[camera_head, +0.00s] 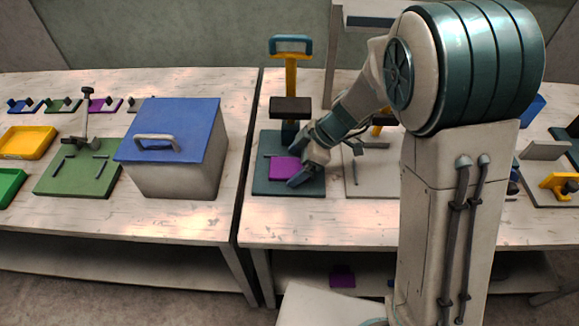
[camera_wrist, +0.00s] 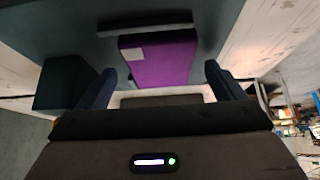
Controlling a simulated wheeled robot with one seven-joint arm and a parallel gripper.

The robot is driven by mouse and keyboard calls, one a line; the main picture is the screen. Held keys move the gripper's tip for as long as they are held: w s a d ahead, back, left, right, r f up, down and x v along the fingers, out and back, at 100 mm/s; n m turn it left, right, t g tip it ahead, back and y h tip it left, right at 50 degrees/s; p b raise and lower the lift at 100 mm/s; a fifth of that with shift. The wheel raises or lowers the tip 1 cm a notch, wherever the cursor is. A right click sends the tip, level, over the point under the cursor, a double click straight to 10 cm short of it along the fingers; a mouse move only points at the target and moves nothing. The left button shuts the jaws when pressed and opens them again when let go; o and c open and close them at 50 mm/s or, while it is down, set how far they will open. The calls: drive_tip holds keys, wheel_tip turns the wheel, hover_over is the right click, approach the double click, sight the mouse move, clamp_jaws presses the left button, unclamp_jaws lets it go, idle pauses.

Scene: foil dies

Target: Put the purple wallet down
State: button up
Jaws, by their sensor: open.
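The purple wallet (camera_head: 285,167) lies flat on the dark teal base plate (camera_head: 262,188) of a press with a yellow column. In the wrist view the wallet (camera_wrist: 163,62) shows between and beyond my fingers, with a small pale square at one corner. A dark bar on the plate runs along its far edge. My gripper (camera_head: 305,172) is at the right side of the wallet, low over the plate. In the wrist view my gripper (camera_wrist: 165,88) is open, with a finger on each side and gaps to the wallet.
The press's dark block (camera_head: 291,108) hangs above the back of the plate. A grey box with a blue lid (camera_head: 175,130) stands on the left table. Another purple piece (camera_head: 342,276) lies on the lower shelf. The table front is clear.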

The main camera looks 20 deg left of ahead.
drive_tip(key=shift+s+a+f, duration=0.1)
drive_tip(key=shift+a+f, duration=0.1)
drive_tip(key=shift+f, duration=0.1)
drive_tip(key=shift+c, duration=0.3)
drive_tip(key=c, duration=1.1)
drive_tip(key=shift+r+b, duration=0.15)
drive_tip(key=shift+b, duration=0.2)
drive_tip(key=shift+s+d+r, duration=0.1)
drive_tip(key=shift+s, duration=0.05)
drive_tip(key=s+d+b, duration=0.1)
drive_tip(key=s, duration=0.4)
drive_tip(key=s+d+b, duration=0.1)
drive_tip(key=s+b, duration=0.1)
drive_tip(key=s, duration=0.4)
drive_tip(key=s+d+b, duration=0.2)
drive_tip(key=s, duration=0.4)
drive_tip(key=shift+s, duration=0.1)
